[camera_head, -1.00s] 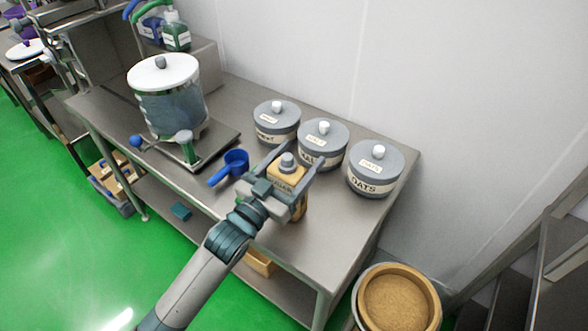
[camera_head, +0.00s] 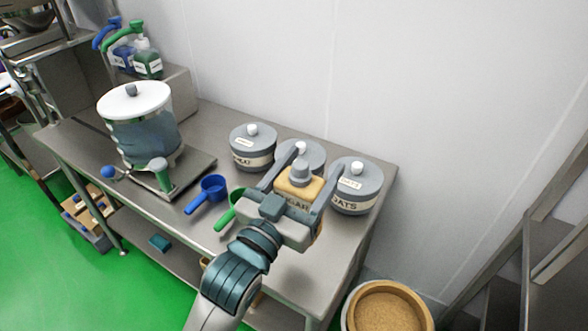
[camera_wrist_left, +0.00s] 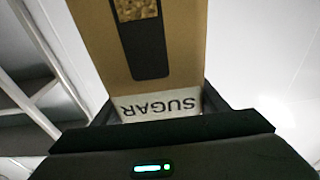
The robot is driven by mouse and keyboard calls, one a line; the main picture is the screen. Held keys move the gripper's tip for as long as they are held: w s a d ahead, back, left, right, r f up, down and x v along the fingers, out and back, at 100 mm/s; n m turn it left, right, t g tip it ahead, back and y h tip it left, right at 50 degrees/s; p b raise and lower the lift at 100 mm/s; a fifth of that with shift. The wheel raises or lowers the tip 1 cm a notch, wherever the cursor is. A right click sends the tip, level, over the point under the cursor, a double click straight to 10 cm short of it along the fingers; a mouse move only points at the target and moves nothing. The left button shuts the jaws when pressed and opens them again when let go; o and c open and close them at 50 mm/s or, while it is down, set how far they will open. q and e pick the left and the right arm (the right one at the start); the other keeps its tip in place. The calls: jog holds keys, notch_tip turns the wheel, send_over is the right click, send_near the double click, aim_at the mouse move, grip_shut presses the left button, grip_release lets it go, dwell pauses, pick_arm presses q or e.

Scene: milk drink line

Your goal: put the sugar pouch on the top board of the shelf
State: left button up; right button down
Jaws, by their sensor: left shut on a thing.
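The sugar pouch (camera_head: 299,187) is tan with a grey cap and a white label. My left gripper (camera_head: 311,170) is shut on it, one finger on each side, and holds it upright above the front part of the steel table (camera_head: 285,262). In the left wrist view the pouch (camera_wrist_left: 140,40) fills the upper middle, with its SUGAR label and dark window facing the camera. A metal rack (camera_head: 52,32) stands at the far left; I cannot tell whether it is the task's shelf. My right gripper is not in view.
Several lidded grey tins, one marked OATS (camera_head: 355,186), stand close behind the pouch. A blue scoop (camera_head: 212,188) and a green scoop (camera_head: 228,217) lie left of the gripper. A white-lidded dispenser (camera_head: 140,120) stands further left. A round tub (camera_head: 388,310) stands beyond the table's right end.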

pick_arm(q)
jog(key=shift+s+d+r, duration=0.5)
jog(key=shift+s+r, duration=0.05)
jog(key=shift+s, duration=0.1)
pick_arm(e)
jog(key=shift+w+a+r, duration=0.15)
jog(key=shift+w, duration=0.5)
